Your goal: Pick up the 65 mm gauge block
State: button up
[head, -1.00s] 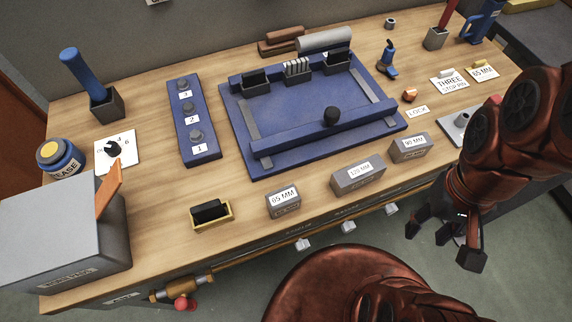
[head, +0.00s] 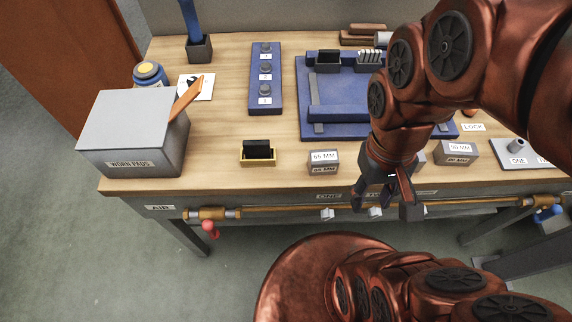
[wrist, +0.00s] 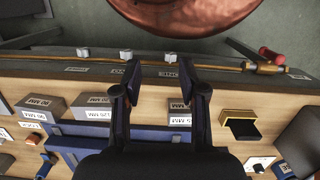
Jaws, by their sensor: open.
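The 65 mm gauge block (head: 323,162) is a small grey block with white labels, standing near the bench's front edge. In the wrist view it shows partly (wrist: 179,118), beside the inner side of the right-hand finger. My gripper (head: 385,203) is open and empty, to the right of the block and over the bench's front edge in the head view. Its two fingers (wrist: 160,75) are spread apart in the wrist view. I see no contact with the block.
The 90 mm block (head: 456,152) stands to the right; a larger block (wrist: 95,106) is mostly hidden by my arm in the head view. A yellow-edged tray (head: 258,162) stands left. A brass pipe (head: 270,210) runs along the bench front. Bare wood surrounds the block.

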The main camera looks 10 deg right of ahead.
aim_at(321, 162)
jog(key=z, duration=2.8)
jog(key=k, duration=2)
jog(key=u, duration=2.05)
jog(key=i, duration=0.5)
